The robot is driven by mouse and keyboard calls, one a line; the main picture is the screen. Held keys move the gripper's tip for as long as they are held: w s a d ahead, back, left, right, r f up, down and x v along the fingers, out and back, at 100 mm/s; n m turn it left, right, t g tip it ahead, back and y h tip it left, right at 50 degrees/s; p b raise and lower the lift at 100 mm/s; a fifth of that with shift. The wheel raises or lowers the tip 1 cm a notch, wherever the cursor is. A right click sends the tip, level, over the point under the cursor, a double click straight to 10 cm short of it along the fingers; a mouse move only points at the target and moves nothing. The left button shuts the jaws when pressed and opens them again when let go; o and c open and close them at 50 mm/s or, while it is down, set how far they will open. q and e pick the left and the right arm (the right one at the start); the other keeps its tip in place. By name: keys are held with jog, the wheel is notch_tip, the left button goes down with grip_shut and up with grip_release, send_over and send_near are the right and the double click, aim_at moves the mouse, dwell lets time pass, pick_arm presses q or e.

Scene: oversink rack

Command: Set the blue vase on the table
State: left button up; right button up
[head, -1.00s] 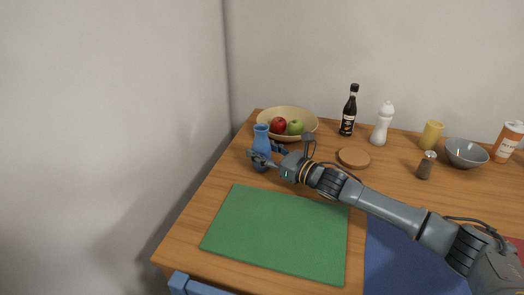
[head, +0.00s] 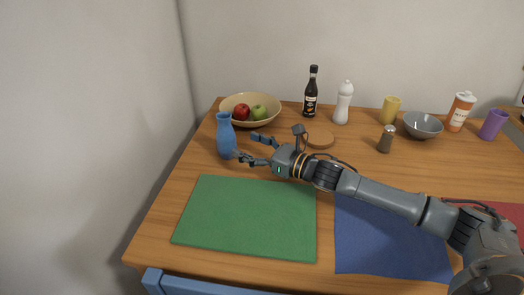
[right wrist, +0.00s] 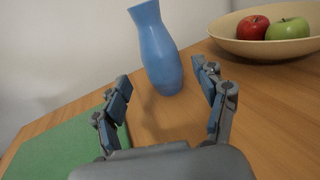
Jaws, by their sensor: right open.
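The blue vase (head: 226,136) stands upright on the wooden table (head: 180,200), near its left edge, in front of the fruit bowl. In the right wrist view the vase (right wrist: 157,50) stands beyond the fingertips, apart from both fingers. My right gripper (head: 247,147) is open and empty, just right of the vase; its spread fingers also show in the right wrist view (right wrist: 162,88). My left gripper is not in view.
A bowl (head: 268,121) with a red and a green apple stands behind the vase. A green mat (head: 245,215) lies in front, with a blue mat (head: 385,240) to its right. A dark bottle (head: 311,95), a white bottle (head: 343,104) and a wooden coaster (head: 320,138) are further right.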

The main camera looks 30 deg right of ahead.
jog(key=v, duration=0.3)
jog(key=shift+s+d+f, duration=0.1)
jog(key=shift+s+d, duration=0.05)
jog(key=shift+s, duration=0.15)
jog(key=shift+s+d, duration=0.2)
jog(key=shift+s, duration=0.1)
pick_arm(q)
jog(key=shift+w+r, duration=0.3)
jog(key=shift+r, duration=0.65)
